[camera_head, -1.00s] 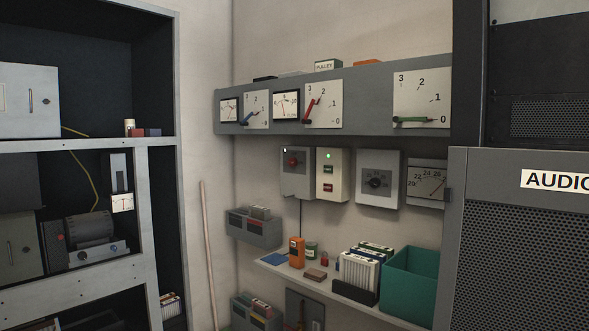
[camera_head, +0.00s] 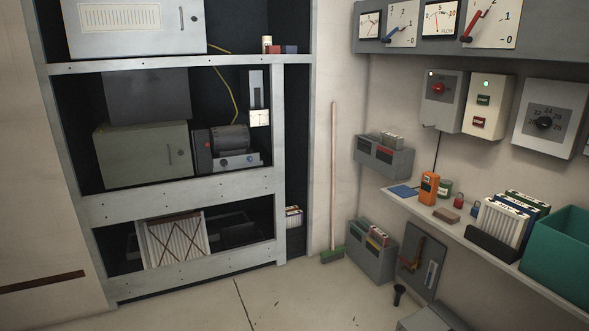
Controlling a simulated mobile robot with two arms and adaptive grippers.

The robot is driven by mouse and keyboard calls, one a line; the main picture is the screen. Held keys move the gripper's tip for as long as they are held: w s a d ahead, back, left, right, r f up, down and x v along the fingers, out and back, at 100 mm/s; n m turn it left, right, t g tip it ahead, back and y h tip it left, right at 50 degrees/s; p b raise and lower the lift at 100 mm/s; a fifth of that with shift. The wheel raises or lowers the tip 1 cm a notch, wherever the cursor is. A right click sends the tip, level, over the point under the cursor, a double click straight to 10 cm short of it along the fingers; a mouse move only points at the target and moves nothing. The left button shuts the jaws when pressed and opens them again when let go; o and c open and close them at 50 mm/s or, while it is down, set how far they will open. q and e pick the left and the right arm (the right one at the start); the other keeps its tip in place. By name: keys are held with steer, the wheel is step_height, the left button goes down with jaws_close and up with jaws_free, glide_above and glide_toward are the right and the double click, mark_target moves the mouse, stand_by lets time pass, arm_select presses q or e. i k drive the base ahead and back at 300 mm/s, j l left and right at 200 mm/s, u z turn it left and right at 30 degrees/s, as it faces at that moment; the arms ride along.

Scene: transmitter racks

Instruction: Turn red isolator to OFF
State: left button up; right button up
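The red isolator (camera_head: 438,88) is a red rotary knob on a grey wall box, on the right wall below the dial panel. A small white light shows at the box's upper left. The knob is too small to read its setting. Neither of my grippers is in view.
A cream box with green and red buttons (camera_head: 490,106) and a grey box with a black knob (camera_head: 545,122) hang to its right. A shelf (camera_head: 450,226) with a teal bin (camera_head: 560,255) juts out below. A broom (camera_head: 333,190) leans in the corner. Floor (camera_head: 220,305) is clear in front.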

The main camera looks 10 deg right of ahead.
mark_target(439, 87)
steer(key=i+z, duration=0.1)
steer(key=i, duration=1.75)
